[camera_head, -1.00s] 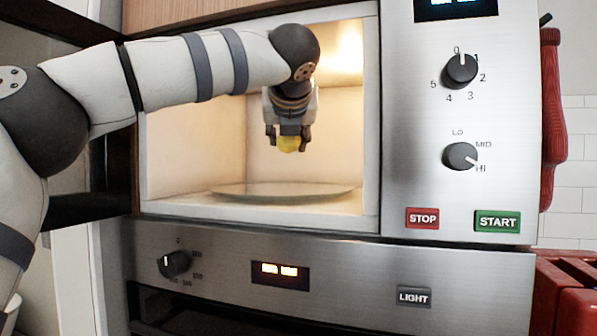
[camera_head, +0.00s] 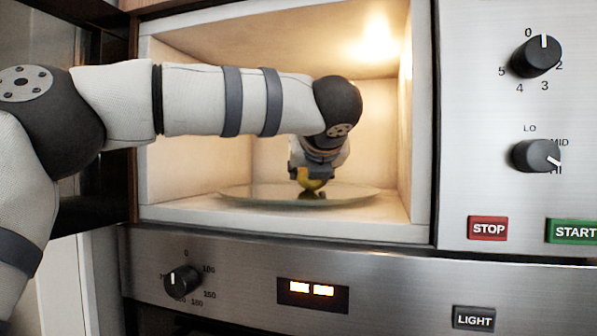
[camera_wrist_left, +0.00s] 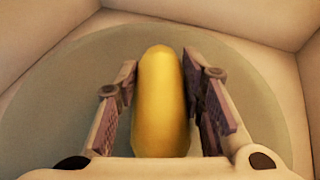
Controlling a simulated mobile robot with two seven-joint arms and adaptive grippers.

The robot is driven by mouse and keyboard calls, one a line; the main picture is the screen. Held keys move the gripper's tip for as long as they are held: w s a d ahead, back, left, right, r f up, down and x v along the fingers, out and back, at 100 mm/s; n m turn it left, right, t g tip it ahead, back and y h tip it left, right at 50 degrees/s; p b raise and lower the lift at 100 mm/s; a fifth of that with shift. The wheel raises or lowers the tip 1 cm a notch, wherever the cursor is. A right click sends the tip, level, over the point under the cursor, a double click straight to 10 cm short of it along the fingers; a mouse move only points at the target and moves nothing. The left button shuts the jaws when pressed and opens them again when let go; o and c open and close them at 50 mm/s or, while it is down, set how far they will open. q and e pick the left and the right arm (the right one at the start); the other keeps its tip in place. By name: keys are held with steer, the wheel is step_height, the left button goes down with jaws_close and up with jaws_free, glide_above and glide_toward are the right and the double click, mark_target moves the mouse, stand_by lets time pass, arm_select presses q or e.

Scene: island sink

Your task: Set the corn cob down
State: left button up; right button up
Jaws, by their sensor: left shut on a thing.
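The yellow corn cob (camera_head: 312,184) is between the fingers of my left gripper (camera_head: 312,178), inside the open microwave. In the left wrist view the corn cob (camera_wrist_left: 161,100) lies lengthwise between both finger pads of the left gripper (camera_wrist_left: 160,98), its far end free. The round glass turntable plate (camera_head: 350,194) is right below the cob; it also shows in the left wrist view (camera_wrist_left: 60,95). The cob is very low over the plate, with a reflection under it. I cannot tell whether it touches. My right gripper is not in view.
The microwave's side walls and ceiling (camera_head: 270,40) surround my left forearm and hand. The control panel with knobs (camera_head: 536,57) and the red stop button (camera_head: 488,228) is to the right. An oven panel (camera_head: 230,270) runs below. The plate is otherwise bare.

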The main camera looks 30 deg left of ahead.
arm_select(q)
steer(key=shift+w+d, duration=0.1)
steer(key=shift+w, duration=0.15)
steer(key=shift+s+d+r, duration=0.1)
steer(key=shift+d, duration=0.35)
steer(key=shift+s, duration=0.1)
steer(key=o, duration=1.3)
steer(key=shift+a+f, duration=0.15)
steer(key=shift+f, duration=0.1)
steer(key=shift+r, duration=0.3)
steer(key=v, duration=1.2)
steer(key=shift+f, duration=0.2)
